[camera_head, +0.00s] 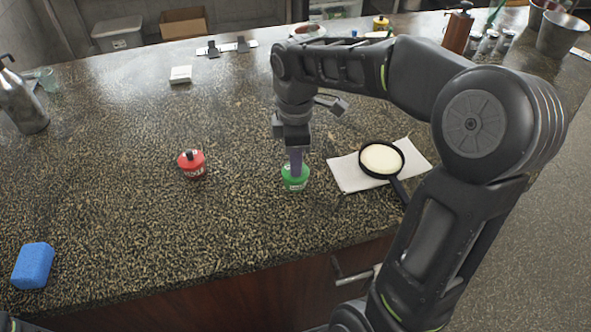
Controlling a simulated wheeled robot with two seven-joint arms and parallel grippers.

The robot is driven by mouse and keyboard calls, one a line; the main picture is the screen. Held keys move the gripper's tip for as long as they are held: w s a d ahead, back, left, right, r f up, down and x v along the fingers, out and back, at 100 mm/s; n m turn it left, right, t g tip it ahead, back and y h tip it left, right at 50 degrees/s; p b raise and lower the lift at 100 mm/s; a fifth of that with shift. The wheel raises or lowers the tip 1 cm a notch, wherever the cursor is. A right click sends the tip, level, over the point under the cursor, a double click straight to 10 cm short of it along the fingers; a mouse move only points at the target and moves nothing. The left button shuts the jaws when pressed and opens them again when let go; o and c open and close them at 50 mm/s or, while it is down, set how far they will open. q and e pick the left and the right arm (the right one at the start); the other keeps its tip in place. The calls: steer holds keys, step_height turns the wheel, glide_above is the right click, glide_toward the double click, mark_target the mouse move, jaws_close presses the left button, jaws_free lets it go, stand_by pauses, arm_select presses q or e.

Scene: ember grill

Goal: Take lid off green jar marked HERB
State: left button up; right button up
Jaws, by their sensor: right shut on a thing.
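A small green jar (295,183) with pale lettering, too small to read, stands upright on the speckled counter, near its front edge. My right gripper (295,168) points straight down at the top of the green jar, its fingers shut on the jar's lid. The fingers hide the middle of the lid, and I see no clear gap between lid and jar. A red jar (192,165) with a dark knob on its lid stands to the left. My left gripper is out of view.
A black pan (366,160) with pale contents sits on a white cloth (345,176), just right of the green jar. A blue sponge (33,265) lies at front left. The counter between the jars is clear. A metal bottle (22,100) stands at far left.

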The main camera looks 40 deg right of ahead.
steer(key=shift+r, duration=0.1)
jaws_close()
step_height(320, 180, up, 7)
steer(key=shift+f, duration=0.1)
step_height(320, 180, up, 2)
steer(key=shift+p, duration=0.5)
steer(key=shift+r+p, duration=0.55)
steer(key=shift+p, duration=0.05)
steer(key=shift+f, duration=0.1)
steer(key=shift+a+f, duration=0.1)
steer(key=shift+a, duration=0.05)
